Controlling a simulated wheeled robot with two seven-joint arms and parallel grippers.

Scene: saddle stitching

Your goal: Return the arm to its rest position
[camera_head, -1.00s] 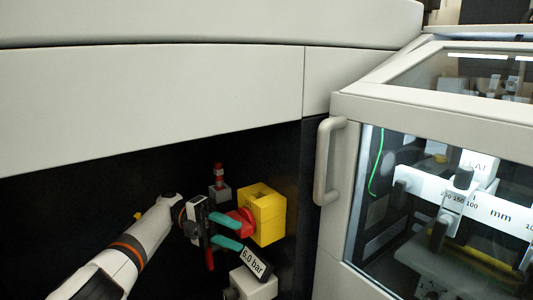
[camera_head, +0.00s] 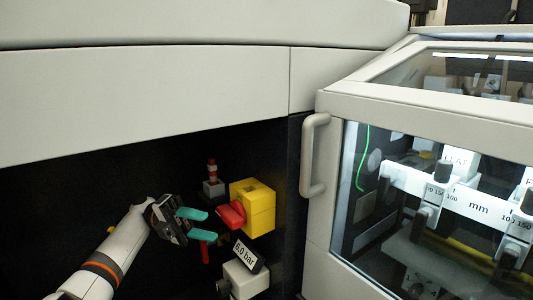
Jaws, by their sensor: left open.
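My left arm comes in from the lower left, and my left gripper (camera_head: 200,224) has teal fingers spread apart with nothing between them. It is just left of a red knob (camera_head: 232,215) on a yellow box (camera_head: 258,209), apart from the knob in the picture. The knob shows as a tilted bar on the box's left face. My right gripper is not in view.
A small red-and-white post (camera_head: 212,172) stands on a grey block behind the gripper. A "6.0 bar" label (camera_head: 245,256) sits above a light grey block (camera_head: 246,279). At right is a glazed cover (camera_head: 440,210) with a handle (camera_head: 308,155). A pale panel overhangs the dark recess.

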